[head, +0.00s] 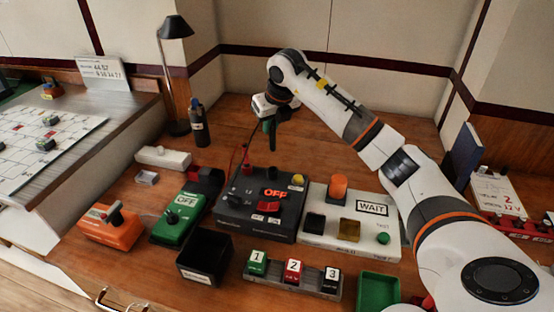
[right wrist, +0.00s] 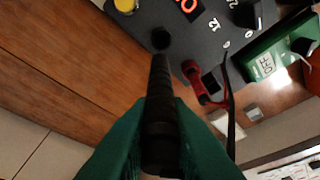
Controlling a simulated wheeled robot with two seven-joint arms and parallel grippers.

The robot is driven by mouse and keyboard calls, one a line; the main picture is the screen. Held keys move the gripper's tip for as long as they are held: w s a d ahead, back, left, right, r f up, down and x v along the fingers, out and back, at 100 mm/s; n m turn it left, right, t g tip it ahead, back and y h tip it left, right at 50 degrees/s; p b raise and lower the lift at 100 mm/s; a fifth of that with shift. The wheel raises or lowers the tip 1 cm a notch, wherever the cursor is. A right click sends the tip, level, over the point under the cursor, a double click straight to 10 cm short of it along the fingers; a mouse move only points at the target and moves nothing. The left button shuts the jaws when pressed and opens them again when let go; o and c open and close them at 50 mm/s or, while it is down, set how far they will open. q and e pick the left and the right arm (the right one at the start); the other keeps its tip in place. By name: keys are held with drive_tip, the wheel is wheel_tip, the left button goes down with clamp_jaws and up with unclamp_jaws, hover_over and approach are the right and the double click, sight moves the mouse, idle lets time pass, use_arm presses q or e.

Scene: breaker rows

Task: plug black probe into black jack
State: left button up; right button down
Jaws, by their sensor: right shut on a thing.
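My right gripper (head: 270,124) is shut on the black probe (right wrist: 160,110), which points away from the wrist between the green fingers. In the head view the gripper is above and behind the dark grey meter box (head: 235,205) with the lit OFF display. The black jack (right wrist: 160,38) is a round dark socket near the box edge. In the right wrist view the probe tip appears just short of the jack, apart from it; the exact gap is hard to tell. A red probe (right wrist: 195,78) stands beside it at the box. My left gripper is not in view.
A white WAIT panel (head: 315,238) with an orange button is right of the meter box. A green OFF box (head: 180,215), an orange box (head: 112,228) and a black bin (head: 205,272) are left and in front. Numbered blocks sit in front. The wood behind the meter is clear.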

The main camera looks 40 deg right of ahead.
sight(272, 149)
drive_tip(key=f, duration=0.4)
drive_tip(key=shift+s+a+f, duration=0.2)
drive_tip(key=shift+f, duration=0.1)
wheel_tip(272, 149, down, 4)
drive_tip(key=shift+f+p, duration=0.2)
drive_tip(key=shift+p, duration=0.2)
drive_tip(key=shift+w+d+f, duration=0.1)
drive_tip(key=shift+f, duration=0.05)
drive_tip(key=shift+f, duration=0.1)
drive_tip(key=c, duration=1.4)
unclamp_jaws()
